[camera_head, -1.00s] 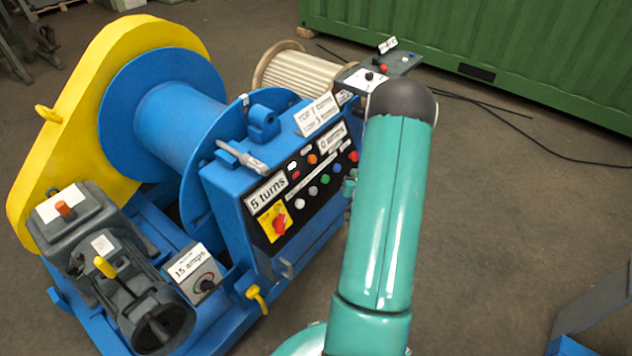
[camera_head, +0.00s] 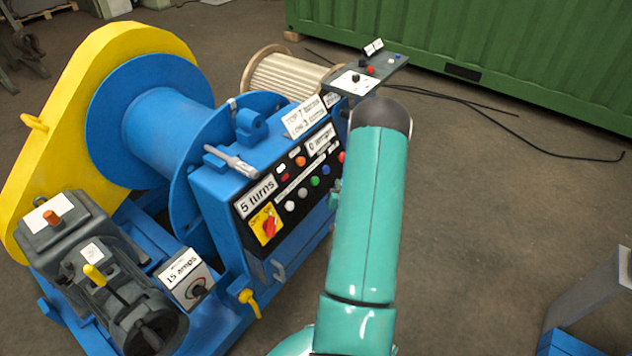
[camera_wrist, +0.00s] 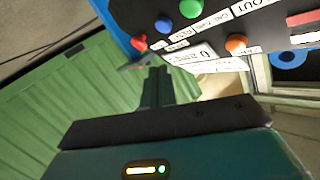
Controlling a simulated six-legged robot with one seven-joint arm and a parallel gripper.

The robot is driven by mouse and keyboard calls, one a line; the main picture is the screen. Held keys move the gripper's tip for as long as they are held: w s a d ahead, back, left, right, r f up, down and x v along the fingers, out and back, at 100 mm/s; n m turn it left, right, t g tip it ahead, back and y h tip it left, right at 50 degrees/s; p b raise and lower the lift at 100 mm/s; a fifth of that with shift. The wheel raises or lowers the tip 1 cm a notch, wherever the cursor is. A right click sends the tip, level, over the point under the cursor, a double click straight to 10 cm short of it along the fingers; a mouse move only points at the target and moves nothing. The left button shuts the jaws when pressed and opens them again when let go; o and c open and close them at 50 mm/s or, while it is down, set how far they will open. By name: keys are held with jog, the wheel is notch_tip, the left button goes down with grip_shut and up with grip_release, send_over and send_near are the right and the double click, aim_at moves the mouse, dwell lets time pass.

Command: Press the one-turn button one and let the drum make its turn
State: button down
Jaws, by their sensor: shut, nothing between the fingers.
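The control panel (camera_head: 300,185) is on the blue drum machine and carries a row of white, grey, green, blue and red buttons. Its displays read "5 turns" (camera_head: 257,197) and "0 amps" (camera_head: 320,143). The drum (camera_head: 165,130) is bare blue. I cannot read which button is the one-turn button. In the wrist view, the red button (camera_wrist: 140,42), blue button (camera_wrist: 163,25), green button (camera_wrist: 191,8) and orange button (camera_wrist: 236,43) show. My gripper (camera_wrist: 156,75) is shut and empty, its tips near the panel by the red button; contact cannot be told. My arm hides most of it in the head view.
A yellow guard (camera_head: 75,110) and a grey motor (camera_head: 115,280) are on the machine's left. A "15 amps" dial box (camera_head: 185,278) is in front. Behind are a rope drum (camera_head: 290,80), a small stand (camera_head: 375,75) and a green container (camera_head: 480,50). Floor to the right is mostly clear.

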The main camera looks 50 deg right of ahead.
aim_at(315, 181)
jog(key=w+f, duration=0.3)
jog(key=w, duration=0.3)
jog(key=shift+w+a, duration=0.2)
jog(key=shift+a, duration=0.15)
jog(key=shift+f, duration=0.1)
dwell(1.6)
jog(key=shift+w+f, duration=0.2)
jog(key=shift+w, duration=0.15)
